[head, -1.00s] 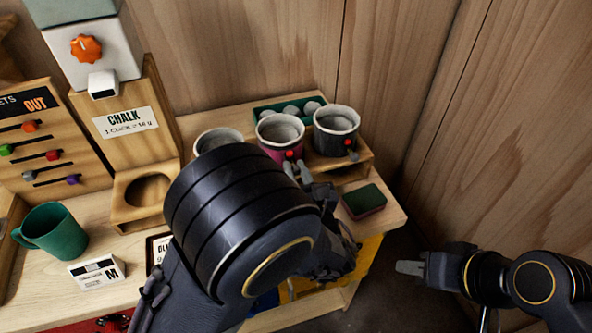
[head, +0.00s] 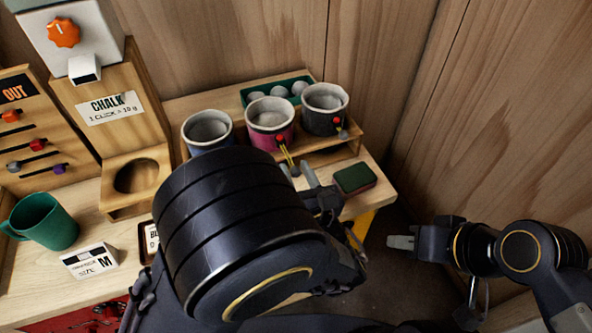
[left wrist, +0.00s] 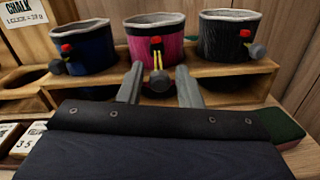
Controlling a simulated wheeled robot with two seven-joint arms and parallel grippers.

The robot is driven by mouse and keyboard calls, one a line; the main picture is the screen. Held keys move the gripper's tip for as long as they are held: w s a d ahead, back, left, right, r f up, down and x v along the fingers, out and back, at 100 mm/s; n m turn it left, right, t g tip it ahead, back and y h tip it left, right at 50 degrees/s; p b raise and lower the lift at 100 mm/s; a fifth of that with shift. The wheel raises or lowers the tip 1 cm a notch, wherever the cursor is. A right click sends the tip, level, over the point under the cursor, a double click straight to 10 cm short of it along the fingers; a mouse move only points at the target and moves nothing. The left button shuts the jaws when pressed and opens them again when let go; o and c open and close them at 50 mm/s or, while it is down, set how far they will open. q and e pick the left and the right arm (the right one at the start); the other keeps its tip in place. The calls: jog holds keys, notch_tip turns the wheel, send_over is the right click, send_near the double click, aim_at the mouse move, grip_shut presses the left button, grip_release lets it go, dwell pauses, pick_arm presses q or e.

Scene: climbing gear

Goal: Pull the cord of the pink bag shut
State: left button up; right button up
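The pink bag (head: 268,136) stands in the middle of a wooden rack, between a blue bag (head: 205,130) and a black bag (head: 325,110). Its pale-lined mouth looks open. In the left wrist view the pink bag (left wrist: 171,48) has a red toggle (left wrist: 155,41). Yellow cord (left wrist: 157,60) runs from the toggle to a grey ball (left wrist: 158,82). My left gripper (left wrist: 160,80) has its fingers apart, one on each side of the ball, with a narrow gap showing at each side. My right gripper (head: 402,242) is off to the right, away from the bags; its finger gap is unclear.
A green tray of pale balls (head: 278,90) sits behind the bags. A green-and-dark block (head: 354,179) lies right of my left gripper. A green mug (head: 45,222), a size box (head: 90,260) and a chalk dispenser (head: 115,105) are at left. A wooden wall closes the right side.

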pick_arm(q)
jog(key=shift+o, duration=0.6)
jog(key=shift+s+d, duration=0.1)
jog(key=shift+s, duration=0.2)
jog(key=b+v, duration=0.1)
jog(key=v, duration=0.6)
jog(key=shift+s, duration=0.1)
